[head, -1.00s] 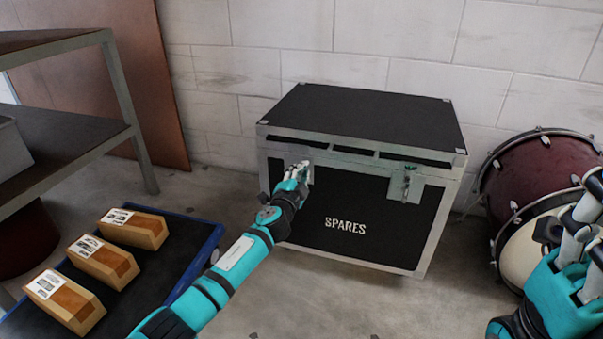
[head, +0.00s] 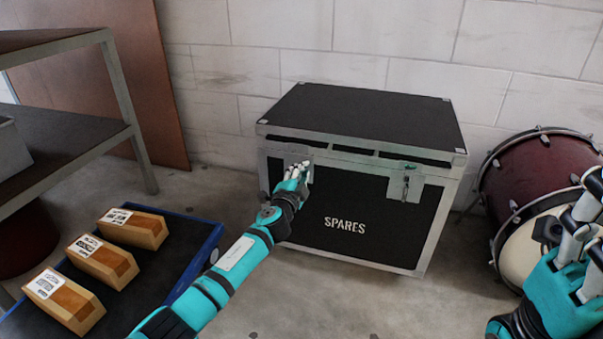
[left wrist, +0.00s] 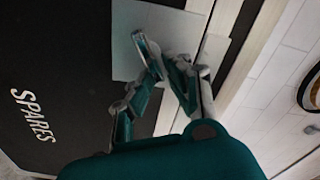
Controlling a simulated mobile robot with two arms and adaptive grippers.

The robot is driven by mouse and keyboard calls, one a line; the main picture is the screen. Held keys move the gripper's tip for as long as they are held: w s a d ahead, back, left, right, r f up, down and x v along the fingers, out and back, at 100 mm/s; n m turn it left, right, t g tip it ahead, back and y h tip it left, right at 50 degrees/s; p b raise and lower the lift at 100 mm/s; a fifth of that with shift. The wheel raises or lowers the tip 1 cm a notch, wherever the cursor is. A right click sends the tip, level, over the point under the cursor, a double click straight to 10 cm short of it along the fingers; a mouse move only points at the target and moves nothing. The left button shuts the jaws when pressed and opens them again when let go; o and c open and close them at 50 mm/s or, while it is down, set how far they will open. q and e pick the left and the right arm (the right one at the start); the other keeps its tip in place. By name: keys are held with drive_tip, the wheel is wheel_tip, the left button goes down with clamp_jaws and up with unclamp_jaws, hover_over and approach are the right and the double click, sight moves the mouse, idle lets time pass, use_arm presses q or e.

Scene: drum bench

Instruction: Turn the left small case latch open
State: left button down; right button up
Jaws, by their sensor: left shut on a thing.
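The black case (head: 300,215) marked SPARES stands on the floor against the wall, with its lid down and metal edges. It also shows in the left wrist view (left wrist: 55,70). My left gripper (head: 300,170) is at the left latch on the case front and mostly hides it in the head view. In the left wrist view my left gripper (left wrist: 167,68) is shut on the left latch (left wrist: 147,52), in front of its pale plate. The right latch (head: 406,184) is in plain view and hangs upright. My right gripper (head: 575,225) is at the right edge, away from the case.
A drum (head: 530,170) and a cream round drum (head: 520,255) stand right of the case. A blue-edged tray (head: 205,255) with wooden blocks (head: 105,260) lies at left, below a shelf (head: 70,145). Floor in front of the case is clear.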

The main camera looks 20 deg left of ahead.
use_arm(q)
drive_tip(key=shift+s+d+f+m, duration=0.15)
drive_tip(key=shift+d+f+m, duration=0.15)
drive_tip(key=shift+d+f, duration=0.15)
drive_tip(key=c, duration=1.5)
unclamp_jaws()
drive_tip(key=shift+o, duration=0.7)
drive_tip(key=shift+a+r, duration=0.2)
drive_tip(key=s, duration=1.2)
drive_tip(key=shift+a, duration=0.2)
